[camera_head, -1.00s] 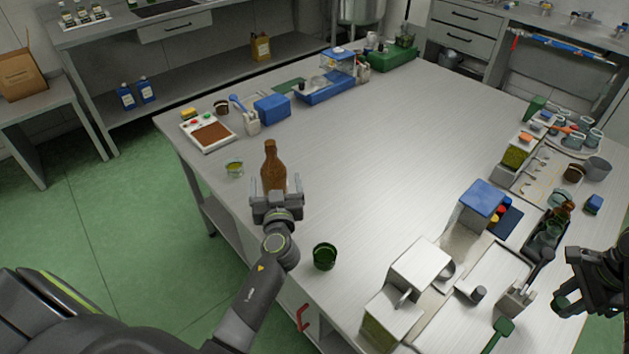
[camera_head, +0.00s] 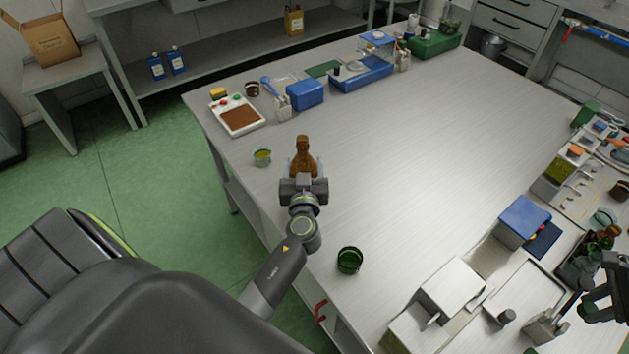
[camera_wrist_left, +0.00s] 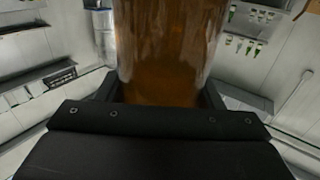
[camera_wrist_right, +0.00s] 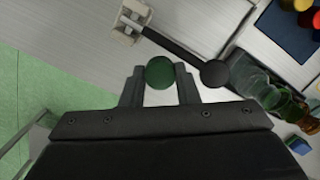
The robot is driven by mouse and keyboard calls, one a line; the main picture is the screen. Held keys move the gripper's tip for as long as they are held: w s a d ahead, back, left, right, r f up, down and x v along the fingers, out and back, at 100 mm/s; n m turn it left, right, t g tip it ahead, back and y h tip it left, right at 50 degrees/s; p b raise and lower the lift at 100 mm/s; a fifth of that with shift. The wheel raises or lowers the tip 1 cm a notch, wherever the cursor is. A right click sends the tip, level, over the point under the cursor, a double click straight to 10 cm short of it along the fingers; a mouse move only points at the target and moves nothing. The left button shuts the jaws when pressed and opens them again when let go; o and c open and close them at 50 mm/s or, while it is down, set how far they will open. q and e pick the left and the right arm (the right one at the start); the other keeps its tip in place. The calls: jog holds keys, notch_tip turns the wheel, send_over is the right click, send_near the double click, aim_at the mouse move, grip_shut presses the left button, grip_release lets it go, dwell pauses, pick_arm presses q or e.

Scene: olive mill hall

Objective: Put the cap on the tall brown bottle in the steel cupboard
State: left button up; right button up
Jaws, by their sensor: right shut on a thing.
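The tall brown bottle (camera_head: 303,158) is at the near left edge of the steel table, in my left gripper (camera_head: 303,180). In the left wrist view the brown glass (camera_wrist_left: 170,50) fills the space between the fingers. I cannot tell whether its base touches the table. My right gripper (camera_head: 598,302) is at the right edge of the head view, partly cut off. In the right wrist view a round green cap (camera_wrist_right: 160,72) sits between its fingertips, and the fingers are shut on it. No steel cupboard is recognisable in view.
A green glass (camera_head: 349,260) and a small yellow-green dish (camera_head: 262,157) stand near the bottle. A blue-lidded box (camera_head: 523,218) and a white box (camera_head: 452,287) stand on the right. A dark round-ended tool (camera_wrist_right: 190,55) lies close to my right gripper. The table's middle is clear.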

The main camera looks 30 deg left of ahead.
aim_at(303, 143)
pick_arm(q)
jog(key=shift+r, duration=0.15)
jog(key=c, duration=1.2)
jog(key=shift+r, duration=0.15)
jog(key=shift+r+p, duration=0.65)
jog(key=shift+r, duration=4.15)
jog(key=shift+d+r, duration=0.1)
jog(key=shift+r, duration=0.05)
